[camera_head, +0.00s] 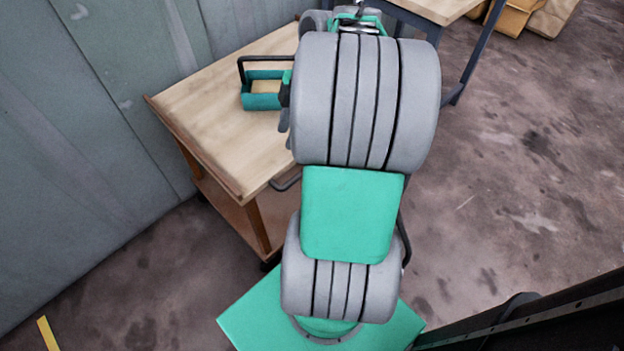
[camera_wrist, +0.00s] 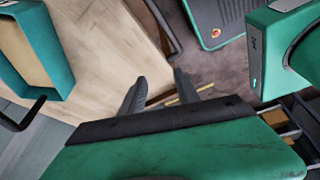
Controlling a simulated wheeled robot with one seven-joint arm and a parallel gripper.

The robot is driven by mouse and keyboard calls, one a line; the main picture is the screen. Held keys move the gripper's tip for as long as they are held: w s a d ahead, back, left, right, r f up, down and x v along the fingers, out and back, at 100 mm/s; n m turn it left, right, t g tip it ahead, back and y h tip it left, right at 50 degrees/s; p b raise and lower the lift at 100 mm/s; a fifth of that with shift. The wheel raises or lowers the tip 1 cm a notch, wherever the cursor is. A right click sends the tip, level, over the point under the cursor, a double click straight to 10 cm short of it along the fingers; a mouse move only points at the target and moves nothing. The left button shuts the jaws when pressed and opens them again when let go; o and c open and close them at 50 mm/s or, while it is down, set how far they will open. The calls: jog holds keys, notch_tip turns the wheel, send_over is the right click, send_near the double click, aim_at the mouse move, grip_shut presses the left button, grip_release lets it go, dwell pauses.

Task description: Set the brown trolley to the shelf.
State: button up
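The brown trolley (camera_head: 215,120) stands at the left, against the grey wall, with a pale wooden top, brown sides and a dark bar handle (camera_head: 287,181) at its near end. Its top also fills the left middle of the wrist view (camera_wrist: 100,50). My gripper is mostly hidden behind my arm in the head view. In the wrist view my gripper (camera_wrist: 158,88) has its two dark fingers apart, with nothing seen held between them, over the trolley's edge area. I cannot make out contact with the trolley. I cannot identify the shelf for sure.
A teal open box (camera_head: 262,101) with a black handle sits on the trolley top. A wooden-topped table (camera_head: 435,8) with blue-grey legs stands at the top right, with cardboard boxes (camera_head: 550,18) beyond it. The floor (camera_head: 530,180) on the right is clear.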

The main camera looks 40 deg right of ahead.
jog(key=s+d+f+n+y+b, duration=0.1)
jog(key=s+d+f+n+b, duration=0.1)
jog(key=s+d+f+n, duration=0.4)
jog(key=shift+m+t, duration=0.3)
jog(key=shift+m, duration=0.3)
jog(key=w+f, duration=0.1)
jog(key=f, duration=0.1)
jog(key=a+f+b, duration=0.1)
jog(key=f, duration=0.1)
jog(key=w+f+b, duration=0.1)
jog(key=f, duration=0.2)
jog(key=shift+w+a, duration=0.3)
jog(key=shift+w, duration=0.05)
grip_shut()
